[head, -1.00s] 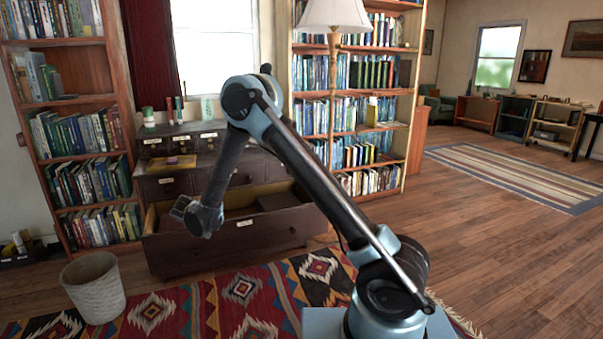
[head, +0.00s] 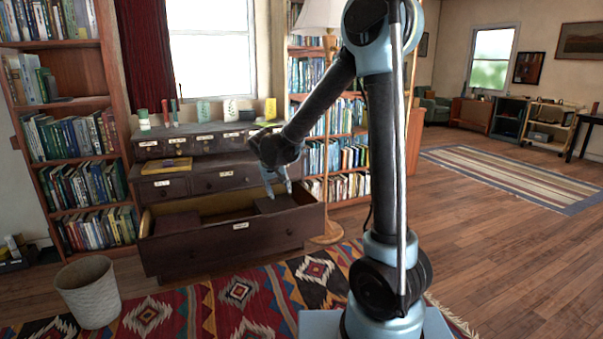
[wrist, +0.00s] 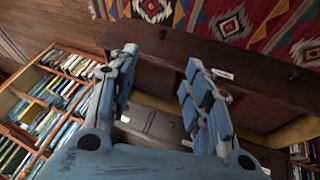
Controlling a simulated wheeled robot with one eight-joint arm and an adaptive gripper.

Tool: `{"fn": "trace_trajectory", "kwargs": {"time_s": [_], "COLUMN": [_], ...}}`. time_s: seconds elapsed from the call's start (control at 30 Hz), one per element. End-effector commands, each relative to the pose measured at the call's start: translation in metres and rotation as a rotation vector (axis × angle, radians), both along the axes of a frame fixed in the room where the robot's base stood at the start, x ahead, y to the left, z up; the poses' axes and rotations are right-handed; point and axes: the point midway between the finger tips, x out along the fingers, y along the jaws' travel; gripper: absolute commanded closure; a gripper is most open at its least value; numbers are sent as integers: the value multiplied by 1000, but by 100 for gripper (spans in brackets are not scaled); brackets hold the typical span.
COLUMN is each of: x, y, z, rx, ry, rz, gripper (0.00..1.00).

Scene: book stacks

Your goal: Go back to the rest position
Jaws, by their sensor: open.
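My gripper (head: 279,187) is open and empty in the head view, with its fingers pointing down above the right part of the open bottom drawer (head: 238,245). In the wrist view my gripper (wrist: 158,72) shows two blue fingers spread apart with nothing between them. My arm stands up from its base and bends over to the left toward the dark wooden dresser (head: 212,148). Inside the drawer, a dark box-like thing (head: 272,204) sits at the right and another dark thing (head: 178,223) at the left.
Bookshelves (head: 70,125) flank the dresser. A floor lamp (head: 318,14) stands behind my arm. The wooden floor (head: 490,245) to the right is clear up to a striped rug (head: 515,172).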

Motion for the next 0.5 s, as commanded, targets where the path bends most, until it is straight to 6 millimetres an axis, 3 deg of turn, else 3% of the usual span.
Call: {"fn": "trace_trajectory", "kwargs": {"time_s": [0.1, 0.5], "x": [-16, -88], "y": [-39, -145], "z": [13, 39], "rx": [6, 39], "ry": [27, 114], "rz": [-26, -94], "gripper": [55, 55]}}
